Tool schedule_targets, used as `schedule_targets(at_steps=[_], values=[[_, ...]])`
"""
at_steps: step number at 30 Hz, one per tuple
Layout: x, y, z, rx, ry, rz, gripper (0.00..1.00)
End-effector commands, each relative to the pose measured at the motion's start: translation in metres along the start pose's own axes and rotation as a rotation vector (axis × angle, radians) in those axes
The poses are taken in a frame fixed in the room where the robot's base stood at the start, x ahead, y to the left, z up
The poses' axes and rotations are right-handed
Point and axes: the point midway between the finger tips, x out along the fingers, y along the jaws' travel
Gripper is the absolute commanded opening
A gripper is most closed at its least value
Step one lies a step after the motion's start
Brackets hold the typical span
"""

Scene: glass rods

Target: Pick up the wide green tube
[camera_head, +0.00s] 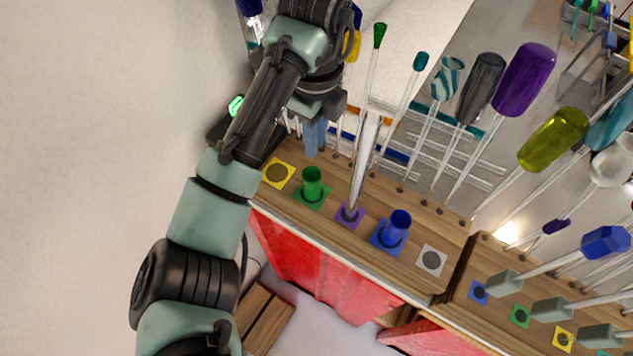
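The wide green tube (312,186) is a short green cylinder standing upright on a green square in the wooden ledge. My gripper (315,138) is above and slightly behind it in the picture, with its blue-grey finger parts pointing down. The fingers appear apart from the tube. They overlap each other in this view, so I cannot tell how far they are spread. No object shows clearly between them.
A yellow square (278,173) with a dark round middle is left of the tube. A clear rod (364,165) stands on the purple square to the right, then a blue tube (397,226) and a white square (431,260). Several long glass rods with coloured ends rise behind.

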Motion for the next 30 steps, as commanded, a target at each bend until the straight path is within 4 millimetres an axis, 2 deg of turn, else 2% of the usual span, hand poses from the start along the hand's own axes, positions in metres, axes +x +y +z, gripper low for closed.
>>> schedule_targets(at_steps=[1,12,15,23,30], values=[[0.010,0.000,0.000,0.000,0.000,-0.001,0.20],[0.059,-0.001,-0.001,0.000,-0.001,-0.003,0.20],[0.069,-0.001,-0.001,0.000,-0.001,-0.003,0.20],[0.078,0.000,-0.001,0.000,-0.001,-0.003,0.20],[0.108,0.002,-0.001,-0.001,-0.002,-0.004,0.20]])
